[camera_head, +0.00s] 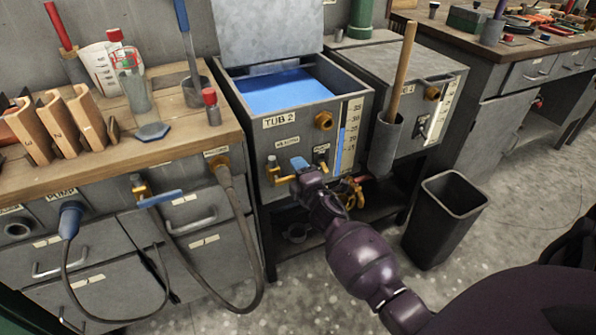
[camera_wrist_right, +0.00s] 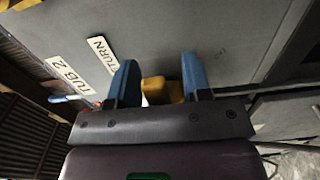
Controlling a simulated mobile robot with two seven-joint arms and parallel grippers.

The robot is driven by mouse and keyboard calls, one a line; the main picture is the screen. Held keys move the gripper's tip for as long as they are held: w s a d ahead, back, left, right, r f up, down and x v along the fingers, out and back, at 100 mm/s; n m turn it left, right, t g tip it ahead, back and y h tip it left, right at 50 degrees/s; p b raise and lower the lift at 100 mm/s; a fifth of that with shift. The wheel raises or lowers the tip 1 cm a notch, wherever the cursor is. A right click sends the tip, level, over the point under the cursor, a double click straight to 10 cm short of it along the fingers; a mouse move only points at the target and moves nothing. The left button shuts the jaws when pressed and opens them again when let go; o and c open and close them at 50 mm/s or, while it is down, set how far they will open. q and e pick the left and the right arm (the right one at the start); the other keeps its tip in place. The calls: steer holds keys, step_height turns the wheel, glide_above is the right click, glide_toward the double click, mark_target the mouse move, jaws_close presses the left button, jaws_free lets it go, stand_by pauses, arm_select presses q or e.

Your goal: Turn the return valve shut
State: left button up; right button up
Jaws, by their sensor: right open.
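Tub 2 (camera_head: 292,126) is a grey tank with blue liquid and a level scale. Brass fittings (camera_head: 276,172) stick out low on its front under small labels. My right gripper (camera_head: 303,168) is at this front, beside the fittings. In the right wrist view its two blue fingers (camera_wrist_right: 155,82) stand apart, with a yellow-brass piece (camera_wrist_right: 163,90) between or behind them; contact cannot be told. A label partly reading "TURN" (camera_wrist_right: 103,54) is next to the left finger, beside a "TUB 2" label (camera_wrist_right: 71,73). The valve's handle is not clearly seen. My left gripper is out of view.
A wooden-topped bench (camera_head: 185,135) stands left, with a blue-handled brass valve (camera_head: 160,198) and a hanging hose (camera_head: 240,240) in front. A holder with a wooden-handled tool (camera_head: 405,70) hangs to the right. A black bin (camera_head: 445,220) stands on the floor.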

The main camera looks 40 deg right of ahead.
arm_select(q)
steer(key=shift+s+a+p, duration=0.2)
steer(key=shift+s+p, duration=0.2)
steer(key=shift+p, duration=0.3)
arm_select(e)
steer(key=v, duration=1)
steer(key=shift+s, duration=0.4)
arm_select(q)
steer(key=shift+w+d+r, duration=0.1)
steer(key=shift+w, duration=0.15)
